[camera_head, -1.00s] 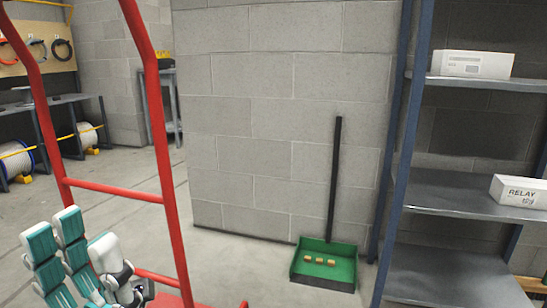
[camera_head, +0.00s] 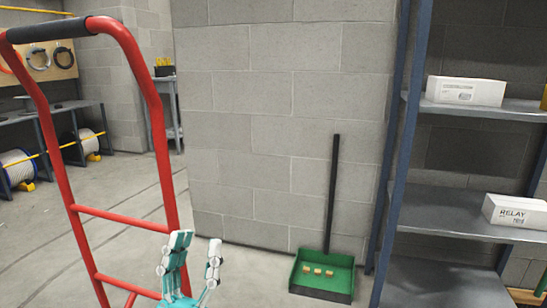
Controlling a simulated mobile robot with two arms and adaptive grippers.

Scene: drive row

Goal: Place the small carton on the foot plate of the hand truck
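The red hand truck (camera_head: 161,127) stands at the left, its black-gripped handle at the top. Its foot plate is below the picture and hidden. Two white cartons are on the shelf unit: one carton (camera_head: 465,91) on the upper shelf and one carton marked RELAY (camera_head: 515,211) on the middle shelf. I cannot tell which is the task's small carton. My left gripper (camera_head: 197,246), teal and white, is at the lower left by the hand truck's right rail. Its fingers are apart with nothing between them. My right gripper is not in view.
A green dustpan (camera_head: 322,280) with small yellow-brown blocks stands on the floor against the block wall (camera_head: 285,110). The blue-posted shelf unit (camera_head: 450,192) fills the right. Benches and cable reels (camera_head: 17,168) are at the far left. Some floor between hand truck and dustpan is clear.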

